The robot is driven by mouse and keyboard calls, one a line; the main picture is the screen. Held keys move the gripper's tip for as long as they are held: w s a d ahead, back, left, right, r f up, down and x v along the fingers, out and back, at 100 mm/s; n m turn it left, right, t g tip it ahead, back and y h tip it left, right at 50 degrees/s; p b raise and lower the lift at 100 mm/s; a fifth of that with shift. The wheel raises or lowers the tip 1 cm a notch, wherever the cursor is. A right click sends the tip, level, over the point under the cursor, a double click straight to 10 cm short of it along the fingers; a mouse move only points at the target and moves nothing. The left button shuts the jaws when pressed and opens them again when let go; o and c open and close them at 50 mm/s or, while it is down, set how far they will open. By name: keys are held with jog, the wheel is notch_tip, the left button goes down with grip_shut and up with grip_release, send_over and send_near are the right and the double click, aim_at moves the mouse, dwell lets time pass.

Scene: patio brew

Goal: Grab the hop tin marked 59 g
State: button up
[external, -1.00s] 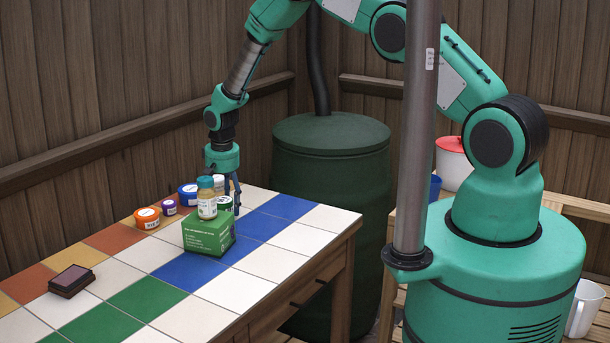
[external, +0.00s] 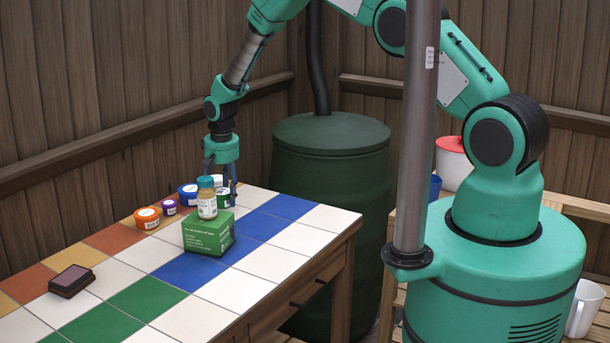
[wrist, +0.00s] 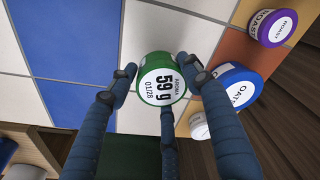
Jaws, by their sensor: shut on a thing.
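The green hop tin (wrist: 161,78) has a white lid that reads "AROMA 59 g 01/28" in the wrist view. My gripper (wrist: 158,75) is shut on it, with fingers on both sides and a third at its lower edge. In the external view the tin (external: 224,195) is partly hidden behind a small bottle, and my gripper (external: 226,190) points down around it. The tin appears slightly above the tiled table (external: 325,218).
A green box (external: 208,234) with the bottle (external: 207,203) on top stands just in front. Blue (external: 187,194), purple (external: 169,207) and orange (external: 147,217) tins stand to the left, a white tin (wrist: 199,127) close by. A dark pad (external: 71,281) lies front left.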

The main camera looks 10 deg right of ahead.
jog(key=s+d, duration=0.2)
jog(key=s, duration=0.2)
jog(key=s+d+r, duration=0.1)
jog(key=s+d, duration=0.2)
jog(key=s, duration=0.2)
jog(key=s+d+r, duration=0.1)
jog(key=s+d, duration=0.2)
jog(key=s, duration=0.1)
jog(key=shift+s+d+r, duration=0.15)
jog(key=shift+s+d, duration=0.05)
jog(key=shift+s, duration=0.1)
